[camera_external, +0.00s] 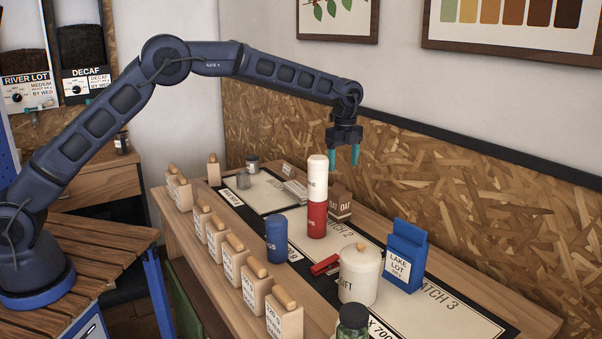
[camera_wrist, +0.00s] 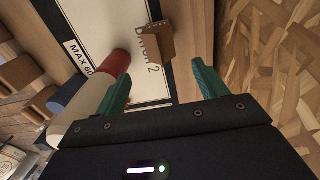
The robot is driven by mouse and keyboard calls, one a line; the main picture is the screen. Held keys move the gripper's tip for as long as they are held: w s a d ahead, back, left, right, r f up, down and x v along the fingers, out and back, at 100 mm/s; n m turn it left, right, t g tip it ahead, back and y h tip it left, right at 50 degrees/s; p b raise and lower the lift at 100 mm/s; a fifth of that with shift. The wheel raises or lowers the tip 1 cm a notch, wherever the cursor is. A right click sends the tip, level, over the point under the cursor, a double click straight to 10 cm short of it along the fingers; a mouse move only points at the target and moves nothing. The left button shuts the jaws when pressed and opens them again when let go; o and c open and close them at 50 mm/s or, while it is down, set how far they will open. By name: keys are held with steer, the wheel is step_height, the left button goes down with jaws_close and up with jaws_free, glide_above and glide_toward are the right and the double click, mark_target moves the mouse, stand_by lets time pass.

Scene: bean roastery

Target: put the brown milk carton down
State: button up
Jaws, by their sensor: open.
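The brown milk carton (camera_external: 340,204) stands upright on the table at the back edge of the Batch 2 mat, partly hidden behind a red and white stack in the external view. In the wrist view the carton (camera_wrist: 160,43) lies ahead of and between my fingertips, apart from them. My gripper (camera_external: 344,160) is open and empty, pointing down above the carton with clear air between. Its two teal fingers also show in the wrist view (camera_wrist: 161,72).
A white canister (camera_external: 317,178) on a red one (camera_external: 317,219) stands close left of the carton. A blue canister (camera_external: 276,240), a cream lidded jar (camera_external: 359,275) and a blue Lake Lot bag (camera_external: 405,258) stand nearer. Several wood-topped blocks line the front edge. The chipboard wall (camera_external: 460,180) is behind.

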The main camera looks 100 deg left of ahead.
steer(key=shift+r, duration=1.35)
steer(key=shift+r, duration=0.1)
steer(key=s+d+r+n, duration=0.1)
steer(key=s+d+r, duration=0.2)
steer(key=d+r, duration=0.4)
steer(key=s+d+r+n+t, duration=0.1)
steer(key=s+d+r, duration=0.35)
steer(key=d, duration=0.55)
steer(key=s+d+r+n, duration=0.1)
steer(key=s+d+r, duration=0.2)
steer(key=d+r, duration=0.45)
steer(key=s+d+r+n+t, duration=0.2)
steer(key=s+d+r, duration=0.1)
steer(key=s+d, duration=1.05)
steer(key=s+d+f+n, duration=0.1)
steer(key=s+d+f, duration=0.2)
steer(key=s, duration=0.5)
steer(key=s+d+f+n+t, duration=0.1)
steer(key=s+d+f, duration=0.2)
steer(key=s+d, duration=0.3)
steer(key=s+d+f+n, duration=0.2)
steer(key=s+d+f, duration=0.1)
steer(key=s, duration=0.9)
steer(key=shift+s+d+f+t, duration=0.25)
steer(key=shift+d+t, duration=0.05)
steer(key=shift+d, duration=0.6)
